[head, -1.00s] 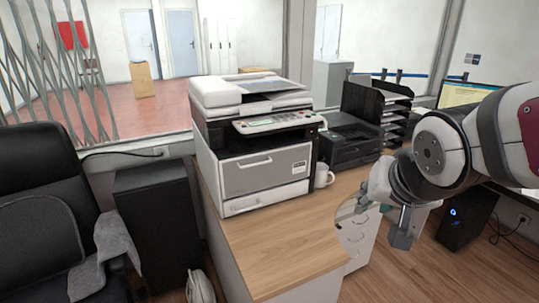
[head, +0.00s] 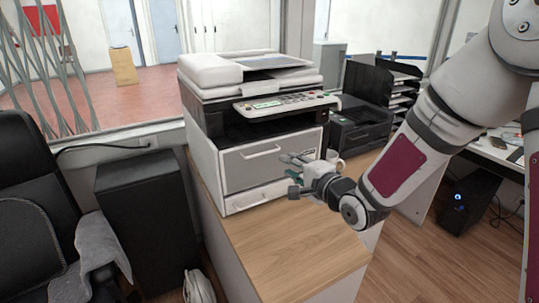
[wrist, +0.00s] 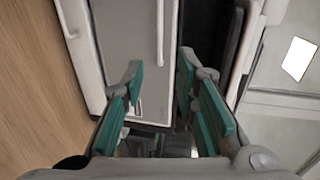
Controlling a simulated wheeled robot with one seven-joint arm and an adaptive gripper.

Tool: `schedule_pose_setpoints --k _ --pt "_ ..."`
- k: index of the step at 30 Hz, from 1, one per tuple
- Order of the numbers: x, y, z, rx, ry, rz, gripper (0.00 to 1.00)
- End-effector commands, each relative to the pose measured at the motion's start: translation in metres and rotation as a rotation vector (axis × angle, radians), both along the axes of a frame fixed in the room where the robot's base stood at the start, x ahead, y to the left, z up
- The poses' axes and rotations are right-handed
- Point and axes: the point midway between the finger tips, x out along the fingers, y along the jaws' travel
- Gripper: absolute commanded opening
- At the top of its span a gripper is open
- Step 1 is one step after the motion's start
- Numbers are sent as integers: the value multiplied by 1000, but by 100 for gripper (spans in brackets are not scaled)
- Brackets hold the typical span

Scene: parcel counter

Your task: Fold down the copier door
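The copier (head: 215,75) stands on the wooden counter. Its grey front door (head: 235,168) is upright and shut, with a white bar handle (head: 261,151) near its top. The door (wrist: 122,45) and its handle (wrist: 161,20) also show turned sideways in the wrist view. My gripper (head: 288,176) is in front of the door's lower right part, to the right of and below the handle. In the wrist view my gripper (wrist: 161,70) has its teal-padded fingers spread wide with nothing between them. The fingertips appear apart from the handle.
A lower drawer (head: 258,196) sits beneath the door. A white mug (head: 334,158) stands just behind my gripper, and a black printer (head: 360,127) is farther right. The counter top (head: 275,245) in front of the copier is clear. A black office chair (head: 30,200) is at left.

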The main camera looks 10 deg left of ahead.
Motion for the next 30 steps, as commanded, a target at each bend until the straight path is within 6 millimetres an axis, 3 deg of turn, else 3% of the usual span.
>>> schedule_pose_setpoints --k 18,30 --pt "89 60 -23 -5 -2 0 27" --pt "105 70 -26 -4 -2 -1 27"
